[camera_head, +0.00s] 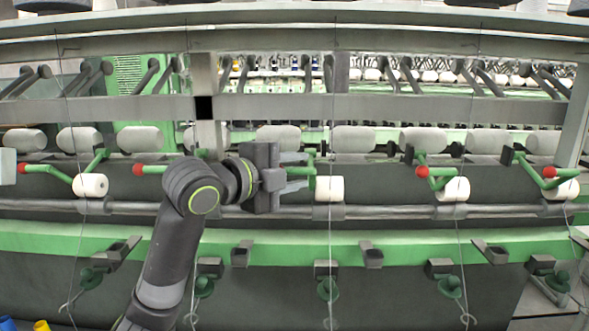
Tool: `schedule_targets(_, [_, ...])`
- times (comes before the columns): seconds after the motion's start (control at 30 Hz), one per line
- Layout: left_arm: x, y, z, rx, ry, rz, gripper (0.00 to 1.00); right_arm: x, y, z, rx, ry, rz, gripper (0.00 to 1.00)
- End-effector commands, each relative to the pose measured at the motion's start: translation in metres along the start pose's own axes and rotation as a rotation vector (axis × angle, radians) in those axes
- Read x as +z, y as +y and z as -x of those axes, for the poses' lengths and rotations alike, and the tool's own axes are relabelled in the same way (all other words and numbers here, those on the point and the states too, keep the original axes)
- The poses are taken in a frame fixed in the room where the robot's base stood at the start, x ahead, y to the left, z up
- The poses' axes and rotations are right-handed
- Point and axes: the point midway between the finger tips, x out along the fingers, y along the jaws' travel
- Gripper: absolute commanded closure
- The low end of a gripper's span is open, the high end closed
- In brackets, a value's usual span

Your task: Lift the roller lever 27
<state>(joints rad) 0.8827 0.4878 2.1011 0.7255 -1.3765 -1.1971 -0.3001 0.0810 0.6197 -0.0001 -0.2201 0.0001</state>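Several green roller levers with red knobs run along the frame, at the left (62,176), right of centre (432,170) and far right (548,173). No number is legible, so I cannot tell which is 27. Another green lever (311,160) is beside my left gripper (298,179), its knob end mostly hidden by the gripper. A white roller (329,189) hangs just right of the fingers. The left gripper points right with its fingers at this lever; whether they are apart or closed on it is unclear. My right gripper is not in view.
Several pale rollers (353,139) line the bar above the levers. A long grey rod (395,208) runs below them. Thin vertical yarns and a grey upright (205,75) stand nearby. A green rail (420,245) with dark brackets lies lower down.

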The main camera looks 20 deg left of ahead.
Motion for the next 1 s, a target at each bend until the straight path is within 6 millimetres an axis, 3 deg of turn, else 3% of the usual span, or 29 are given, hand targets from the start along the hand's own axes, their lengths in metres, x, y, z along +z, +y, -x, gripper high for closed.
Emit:
schedule_targets(0.2, [0.000, 0.000, 0.000, 0.000, 0.000, 0.000, 0.65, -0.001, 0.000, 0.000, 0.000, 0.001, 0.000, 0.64])
schedule_targets(0.5, [0.000, 0.000, 0.000, -0.001, 0.000, 0.001, 1.00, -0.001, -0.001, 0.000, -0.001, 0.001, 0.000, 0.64])
schedule_targets(0.8, [0.000, -0.001, 0.000, 0.001, 0.002, 0.003, 1.00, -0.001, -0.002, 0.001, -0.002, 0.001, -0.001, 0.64])
schedule_targets(1.0, [-0.001, -0.011, 0.001, 0.027, 0.003, 0.029, 1.00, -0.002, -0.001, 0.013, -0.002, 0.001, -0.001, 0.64])
